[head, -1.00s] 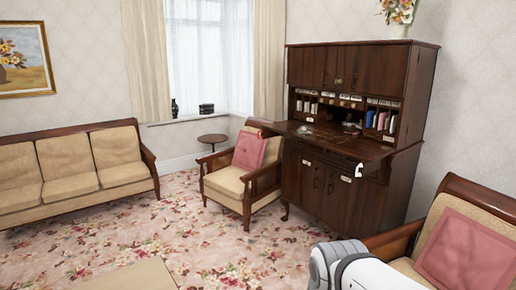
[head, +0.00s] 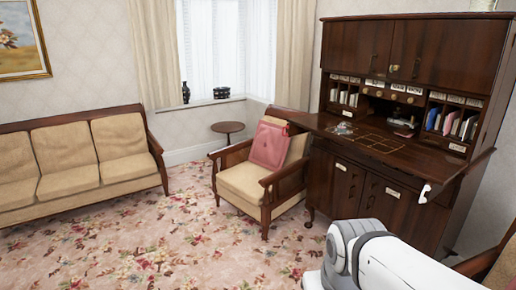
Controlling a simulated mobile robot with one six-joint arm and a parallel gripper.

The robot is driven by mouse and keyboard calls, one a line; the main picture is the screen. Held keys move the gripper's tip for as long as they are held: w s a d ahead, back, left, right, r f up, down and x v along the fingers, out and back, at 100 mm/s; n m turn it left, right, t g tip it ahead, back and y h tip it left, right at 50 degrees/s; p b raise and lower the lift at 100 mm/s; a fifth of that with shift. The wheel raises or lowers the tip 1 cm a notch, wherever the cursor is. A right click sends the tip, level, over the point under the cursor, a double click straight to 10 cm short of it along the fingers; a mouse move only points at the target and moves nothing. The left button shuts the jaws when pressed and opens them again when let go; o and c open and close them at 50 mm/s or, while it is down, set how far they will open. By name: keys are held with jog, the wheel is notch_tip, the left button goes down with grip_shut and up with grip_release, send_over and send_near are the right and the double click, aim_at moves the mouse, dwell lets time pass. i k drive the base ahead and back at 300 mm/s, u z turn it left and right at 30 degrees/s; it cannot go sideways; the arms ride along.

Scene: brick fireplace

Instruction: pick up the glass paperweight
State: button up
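The dark wood bureau (head: 400,45) stands at the right with its writing surface (head: 420,160) folded out. A small pale, glassy-looking object (head: 341,129) lies at the left of that surface; it may be the glass paperweight, but it is too small to be sure. Another small dark and greenish object (head: 404,126) sits further right, near the back. My arm's white links reach in at the bottom right. My gripper is outside the picture.
A wooden armchair with a pink cushion (head: 269,145) stands close at the bureau's left. A sofa (head: 75,165) and a small round table (head: 228,127) are further left. The patterned carpet (head: 150,235) is open in the middle. Another chair edge (head: 485,263) shows bottom right.

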aim_at(342, 128)
jog(key=z, duration=0.25)
jog(key=i, duration=2)
jog(key=z, duration=0.45)
jog(key=i, duration=0.75)
jog(key=z, duration=0.1)
